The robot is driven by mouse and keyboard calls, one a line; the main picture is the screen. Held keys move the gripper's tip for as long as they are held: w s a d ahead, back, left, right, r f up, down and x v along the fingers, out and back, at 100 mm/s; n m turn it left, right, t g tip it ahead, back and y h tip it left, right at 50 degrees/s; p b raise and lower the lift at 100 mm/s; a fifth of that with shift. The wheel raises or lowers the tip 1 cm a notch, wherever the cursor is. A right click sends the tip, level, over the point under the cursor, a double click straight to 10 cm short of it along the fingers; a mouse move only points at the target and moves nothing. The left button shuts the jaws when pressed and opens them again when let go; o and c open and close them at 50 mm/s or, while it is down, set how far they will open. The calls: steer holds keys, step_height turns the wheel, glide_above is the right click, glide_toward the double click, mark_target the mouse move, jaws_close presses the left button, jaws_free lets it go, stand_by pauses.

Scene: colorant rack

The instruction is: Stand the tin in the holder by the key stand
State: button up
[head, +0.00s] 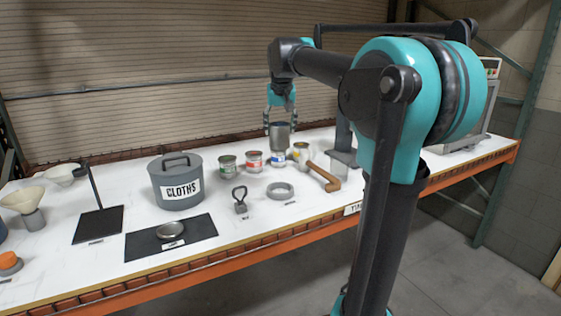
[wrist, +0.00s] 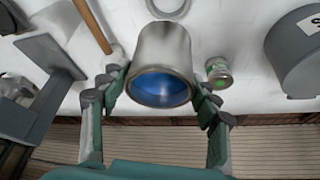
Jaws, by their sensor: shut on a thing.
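My gripper (head: 280,112) is shut on a plain grey metal tin (head: 279,135), held upright above the back of the table. In the wrist view the tin (wrist: 163,50) sits between the two fingers (wrist: 160,95), and its open end shows a blue inside. A low grey ring (head: 281,190), seemingly the holder, lies on the table in front, empty. Left of it stands a small dark piece with a loop handle (head: 240,199), seemingly the key stand; its label is too small to read. The ring also shows at the wrist view's top edge (wrist: 168,9).
Green (head: 228,167), red (head: 254,161), blue (head: 278,159) and yellow-marked tins (head: 301,152) stand below and beside the held tin. A wooden-handled tool (head: 325,178) lies right of the ring. A lidded CLOTHS pot (head: 176,184) stands left.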

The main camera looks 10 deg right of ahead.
step_height(320, 180, down, 19)
steer(key=shift+w+d+r, duration=0.1)
stand_by(0.6)
steer(key=o, duration=1.5)
steer(key=v, duration=1.2)
